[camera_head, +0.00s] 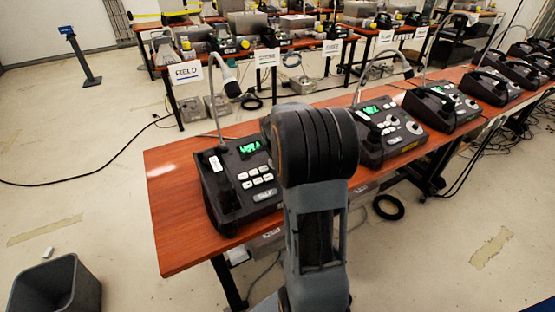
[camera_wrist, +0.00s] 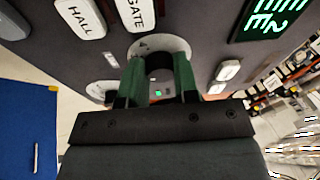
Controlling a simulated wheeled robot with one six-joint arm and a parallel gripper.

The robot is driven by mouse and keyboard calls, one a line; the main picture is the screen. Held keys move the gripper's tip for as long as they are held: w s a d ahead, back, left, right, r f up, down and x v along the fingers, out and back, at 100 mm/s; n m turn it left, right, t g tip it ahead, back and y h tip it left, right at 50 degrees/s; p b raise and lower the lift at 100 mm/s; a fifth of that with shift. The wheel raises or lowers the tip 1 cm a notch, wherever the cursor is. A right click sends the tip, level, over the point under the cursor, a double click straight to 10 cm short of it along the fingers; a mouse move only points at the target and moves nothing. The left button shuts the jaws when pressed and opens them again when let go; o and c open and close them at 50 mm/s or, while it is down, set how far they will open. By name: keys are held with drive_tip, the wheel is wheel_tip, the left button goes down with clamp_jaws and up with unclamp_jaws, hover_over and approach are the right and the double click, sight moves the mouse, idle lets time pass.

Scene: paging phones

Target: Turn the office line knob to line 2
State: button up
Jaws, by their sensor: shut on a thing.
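In the wrist view a black knob (camera_wrist: 158,68) sits on a round silver plate (camera_wrist: 178,45) on a dark phone panel. My gripper (camera_wrist: 159,60) has its two green fingers on either side of the knob, shut on it. A small green light (camera_wrist: 158,93) glows on the plate by the knob. A green display (camera_wrist: 272,20) is partly in frame; its sideways text seems to include a 2. In the head view my arm hides the gripper and knob; I cannot tell there which phone is held.
White HALL (camera_wrist: 80,17) and GATE (camera_wrist: 136,13) buttons lie close beside the knob. In the head view a phone with a gooseneck microphone (camera_head: 240,185) stands left of my arm, another phone (camera_head: 390,137) right of it. A grey bin (camera_head: 56,285) stands at lower left.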

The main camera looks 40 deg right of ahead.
drive_tip(key=o, duration=0.6)
drive_tip(key=shift+o, duration=0.2)
drive_tip(key=v, duration=1.3)
drive_tip(key=shift+r+p, duration=0.4)
drive_tip(key=shift+s+a, duration=0.1)
drive_tip(key=shift+a, duration=0.05)
